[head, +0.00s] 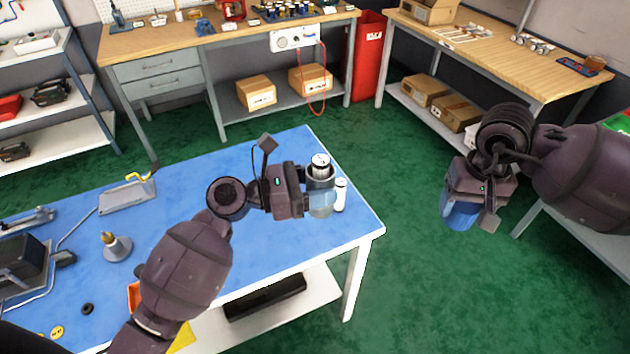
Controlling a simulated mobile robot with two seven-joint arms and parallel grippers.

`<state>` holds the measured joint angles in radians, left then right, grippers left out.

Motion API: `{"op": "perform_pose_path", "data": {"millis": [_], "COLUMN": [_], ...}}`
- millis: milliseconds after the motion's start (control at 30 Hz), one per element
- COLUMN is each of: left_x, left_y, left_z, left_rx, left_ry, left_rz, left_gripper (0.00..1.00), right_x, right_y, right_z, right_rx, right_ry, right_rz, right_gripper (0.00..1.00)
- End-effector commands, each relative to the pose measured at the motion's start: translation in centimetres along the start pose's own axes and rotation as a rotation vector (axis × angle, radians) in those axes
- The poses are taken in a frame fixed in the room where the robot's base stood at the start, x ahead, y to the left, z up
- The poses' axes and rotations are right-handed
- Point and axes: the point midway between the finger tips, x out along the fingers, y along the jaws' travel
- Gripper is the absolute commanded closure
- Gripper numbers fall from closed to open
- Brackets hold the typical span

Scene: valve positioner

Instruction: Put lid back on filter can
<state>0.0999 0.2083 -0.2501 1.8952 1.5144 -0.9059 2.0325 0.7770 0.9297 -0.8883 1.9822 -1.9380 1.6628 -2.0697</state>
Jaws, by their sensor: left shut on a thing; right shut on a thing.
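The filter can (321,206) has a clear bowl and a dark upper rim, and it stands near the right end of the blue-topped table. A white cylinder (320,163) shows in its top. My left gripper (314,190) is shut on the can from the left side. My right gripper (470,214) is shut on a blue rounded piece (459,214), which looks like the lid. It holds the piece in the air above the green floor, right of the table and well apart from the can. The gripper body hides the piece's upper part.
A second white cylinder (340,195) stands right beside the can. The blue table (200,184) also carries a grey fixture with a yellow handle (127,194), a cone-shaped stand (117,246) and a black ring (87,309). Open floor lies right of the table.

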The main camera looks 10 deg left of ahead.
Motion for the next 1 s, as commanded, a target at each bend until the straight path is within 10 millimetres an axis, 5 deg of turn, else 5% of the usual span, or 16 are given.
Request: {"op": "perform_pose_path", "data": {"millis": [167, 367, 700, 1000], "left_x": [0.0, 0.0, 0.0, 0.0], "left_y": [0.0, 0.0, 0.0, 0.0], "left_z": [0.0, 0.1, 0.1, 0.1], "left_rx": [0.000, 0.000, 0.000, 0.000], "left_ry": [0.000, -0.001, -0.001, -0.001], "left_rz": [0.001, 0.002, 0.002, 0.002], "left_gripper": [0.90, 0.90, 0.90, 0.90], "right_x": [-0.1, -1.7, -7.0, -11.9], "right_y": [-0.3, -3.2, -12.4, -20.3], "right_z": [-0.1, -1.0, -2.4, -1.5], "right_rx": [-0.007, -0.084, -0.351, -0.602], "right_ry": [0.001, 0.007, 0.014, 0.018], "right_rz": [-0.001, 0.001, 0.007, 0.010], "right_gripper": [0.58, 0.58, 0.58, 0.58]}}
